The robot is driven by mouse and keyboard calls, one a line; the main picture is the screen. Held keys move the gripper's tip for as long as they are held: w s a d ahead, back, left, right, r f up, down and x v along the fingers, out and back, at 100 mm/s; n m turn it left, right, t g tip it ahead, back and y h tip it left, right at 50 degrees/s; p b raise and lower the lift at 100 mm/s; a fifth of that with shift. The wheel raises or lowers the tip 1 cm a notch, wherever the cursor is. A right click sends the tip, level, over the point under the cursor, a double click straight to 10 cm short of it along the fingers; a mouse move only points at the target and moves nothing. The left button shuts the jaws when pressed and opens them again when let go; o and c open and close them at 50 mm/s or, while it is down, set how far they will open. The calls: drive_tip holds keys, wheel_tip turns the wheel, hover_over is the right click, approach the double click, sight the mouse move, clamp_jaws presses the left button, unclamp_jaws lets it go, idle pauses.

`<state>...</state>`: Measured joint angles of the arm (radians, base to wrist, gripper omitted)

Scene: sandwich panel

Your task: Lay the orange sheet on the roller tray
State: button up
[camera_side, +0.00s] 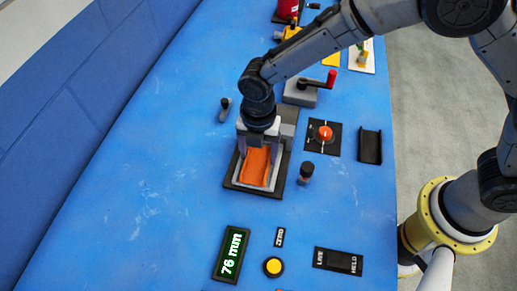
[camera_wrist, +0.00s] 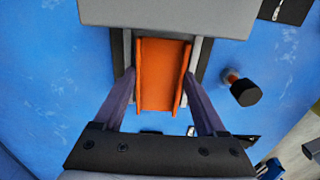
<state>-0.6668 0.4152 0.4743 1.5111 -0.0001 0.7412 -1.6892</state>
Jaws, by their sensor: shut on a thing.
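The orange sheet (camera_side: 255,168) has a flat middle and raised long edges. In the wrist view the sheet (camera_wrist: 162,75) lies between my two fingers. My gripper (camera_side: 257,152), also in the wrist view (camera_wrist: 160,76), is shut on the sheet across its width. The sheet is over a pale grey tray-like frame (camera_side: 245,186) on a black base, and its far end meets a grey block in the wrist view. I cannot tell whether the sheet rests on the frame, or whether this frame is the roller tray.
A black-capped post (camera_side: 306,173) stands close on the right, another post (camera_side: 224,109) on the left. A red-knobbed dial (camera_side: 325,133), an empty black channel (camera_side: 370,147) and a red-handled crank (camera_side: 331,79) are nearby. A display (camera_side: 231,254) reads 76 mm. The blue table at left is clear.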

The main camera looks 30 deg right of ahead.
sight(260, 156)
drive_tip(key=shift+w+d+f, duration=0.15)
drive_tip(key=shift+w+d, duration=0.2)
idle(0.7)
drive_tip(key=shift+w+f, duration=0.1)
drive_tip(key=shift+f, duration=0.25)
idle(0.7)
drive_tip(key=o, duration=1.3)
wheel_tip(260, 156, up, 9)
drive_tip(key=shift+f, duration=0.2)
drive_tip(key=shift+d, duration=0.1)
idle(0.3)
